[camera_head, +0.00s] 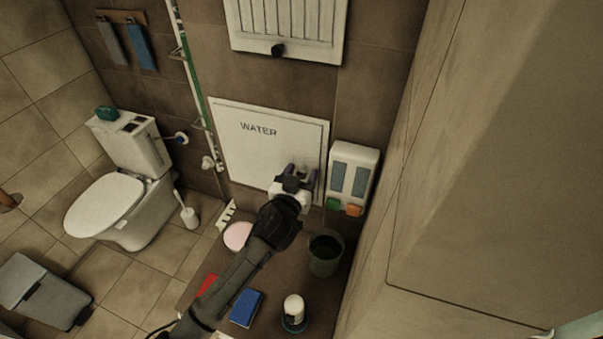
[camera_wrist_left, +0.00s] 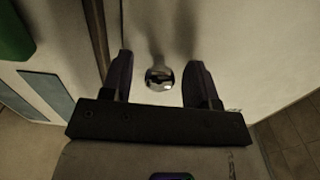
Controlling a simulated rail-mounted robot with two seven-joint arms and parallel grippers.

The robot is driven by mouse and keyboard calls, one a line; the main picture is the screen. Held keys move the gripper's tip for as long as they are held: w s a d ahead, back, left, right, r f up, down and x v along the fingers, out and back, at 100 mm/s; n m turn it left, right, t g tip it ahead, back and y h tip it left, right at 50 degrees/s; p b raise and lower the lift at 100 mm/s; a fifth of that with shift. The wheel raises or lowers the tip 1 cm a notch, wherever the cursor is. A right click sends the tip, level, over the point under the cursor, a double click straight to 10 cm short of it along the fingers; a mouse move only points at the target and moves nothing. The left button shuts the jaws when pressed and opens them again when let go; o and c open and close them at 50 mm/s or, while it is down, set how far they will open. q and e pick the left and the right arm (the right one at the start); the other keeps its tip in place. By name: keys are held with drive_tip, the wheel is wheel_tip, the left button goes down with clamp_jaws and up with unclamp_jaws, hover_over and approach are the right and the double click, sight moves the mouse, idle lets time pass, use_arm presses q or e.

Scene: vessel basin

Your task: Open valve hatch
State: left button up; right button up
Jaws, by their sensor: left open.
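The valve hatch (camera_head: 245,155) is a white wall panel marked WATER, and it looks shut. My left gripper (camera_head: 300,172) is at the lower right part of the hatch. In the left wrist view the hatch's round, shiny knob (camera_wrist_left: 159,77) sits between the two open fingers of my left gripper (camera_wrist_left: 160,85). The fingers are on either side of the knob with gaps, and I cannot tell how deep they reach. In the head view the gripper hides the knob. My right gripper is not in view.
A white dispenser (camera_head: 352,178) hangs just right of the hatch. Below are a dark bucket (camera_head: 325,255), a blue box (camera_head: 246,307) and a pink round item (camera_head: 237,236). Pipes (camera_head: 190,75) run left of the hatch, beside the toilet (camera_head: 118,205). A vented panel (camera_head: 287,25) is above.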

use_arm(q)
drive_tip(key=shift+w, duration=0.1)
clamp_jaws()
idle(0.6)
